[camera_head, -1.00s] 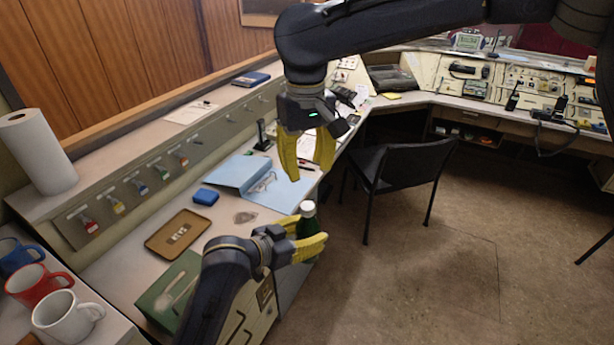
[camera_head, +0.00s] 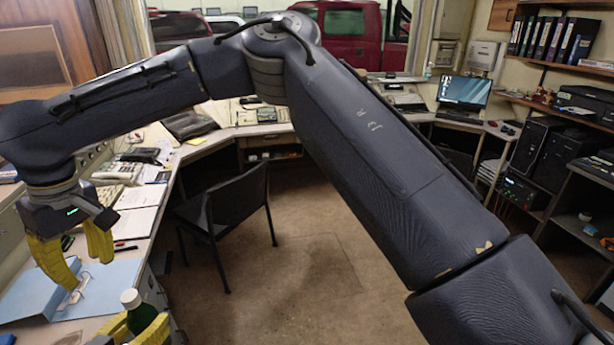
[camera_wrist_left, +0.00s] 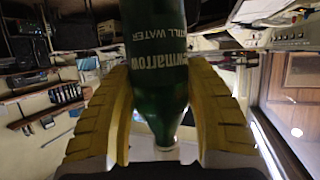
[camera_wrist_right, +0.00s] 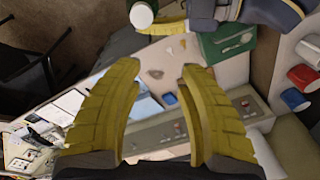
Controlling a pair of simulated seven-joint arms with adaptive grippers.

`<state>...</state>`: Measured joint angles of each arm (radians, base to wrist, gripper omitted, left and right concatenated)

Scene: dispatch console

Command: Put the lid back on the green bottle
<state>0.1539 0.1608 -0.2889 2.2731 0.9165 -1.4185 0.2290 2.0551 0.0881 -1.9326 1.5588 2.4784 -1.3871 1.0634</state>
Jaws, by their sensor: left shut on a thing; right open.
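The green bottle (camera_head: 141,318) is upright at the bottom left of the head view. The white lid (camera_head: 130,298) shows on its top; how firmly it sits I cannot tell. My left gripper (camera_head: 152,332) is shut around the bottle's body. The left wrist view shows the bottle (camera_wrist_left: 158,95) between the yellow fingers, with white at its neck end. My right gripper (camera_head: 88,270) is open and empty, above and left of the lid in the head view. In the right wrist view the lid (camera_wrist_right: 141,15) shows beyond the fingertips.
A blue binder (camera_head: 95,285) lies open on the desk. A black chair (camera_head: 230,215) stands on the floor to the right. My right arm crosses the head view.

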